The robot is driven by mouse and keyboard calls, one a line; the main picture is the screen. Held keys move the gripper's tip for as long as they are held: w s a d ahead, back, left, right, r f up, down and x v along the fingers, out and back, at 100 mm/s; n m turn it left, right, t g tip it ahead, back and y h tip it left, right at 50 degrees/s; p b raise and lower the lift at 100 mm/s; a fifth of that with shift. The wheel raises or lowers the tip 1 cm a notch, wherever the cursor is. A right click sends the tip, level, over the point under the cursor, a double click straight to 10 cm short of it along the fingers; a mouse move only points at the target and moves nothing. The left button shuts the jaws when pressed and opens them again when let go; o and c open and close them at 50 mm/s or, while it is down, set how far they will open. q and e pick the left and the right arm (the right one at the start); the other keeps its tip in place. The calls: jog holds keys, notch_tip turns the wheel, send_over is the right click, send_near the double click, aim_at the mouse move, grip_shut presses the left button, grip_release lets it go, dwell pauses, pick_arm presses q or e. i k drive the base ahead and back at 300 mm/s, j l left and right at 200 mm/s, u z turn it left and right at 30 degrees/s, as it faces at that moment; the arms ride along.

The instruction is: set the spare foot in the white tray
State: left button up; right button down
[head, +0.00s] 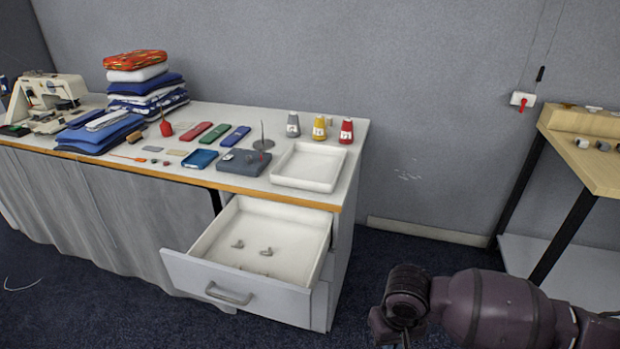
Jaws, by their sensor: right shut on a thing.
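The white tray (308,167) stands empty at the right end of the table top. The drawer (240,285) below it is pulled open. Small grey metal pieces lie in the drawer, among them one at the left (237,244) and one near the middle (267,252); they look like machine feet, but I cannot tell which is the spare foot. My right gripper (393,330) is at the bottom, right of the drawer and apart from the table. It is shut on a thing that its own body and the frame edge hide. My left gripper is not in view.
Grey, yellow and red thread cones (319,128) stand behind the tray. Folded cloth (148,95) and a sewing machine (50,97) are at the left. A wooden bench (590,160) is at the right.

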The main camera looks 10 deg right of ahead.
aim_at(327, 172)
jog(key=l+u, duration=0.15)
jog(key=l, duration=0.2)
jog(key=k+l+u, duration=0.15)
jog(key=l, duration=0.2)
jog(key=i+l+u, duration=0.2)
jog(key=l, duration=0.25)
jog(key=l+u, duration=0.2)
jog(key=l, duration=0.25)
jog(key=i+l+u, duration=0.1)
jog(key=l+u, duration=0.15)
jog(key=l, duration=0.2)
jog(key=i+l+u, duration=0.2)
jog(key=l+u, duration=0.2)
jog(key=l, duration=0.65)
jog(key=l+u, duration=0.45)
jog(key=l, duration=0.6)
jog(key=l+u, duration=0.25)
jog(key=l, duration=0.45)
jog(key=i+l, duration=0.15)
jog(key=i, duration=0.15)
jog(key=u, duration=0.05)
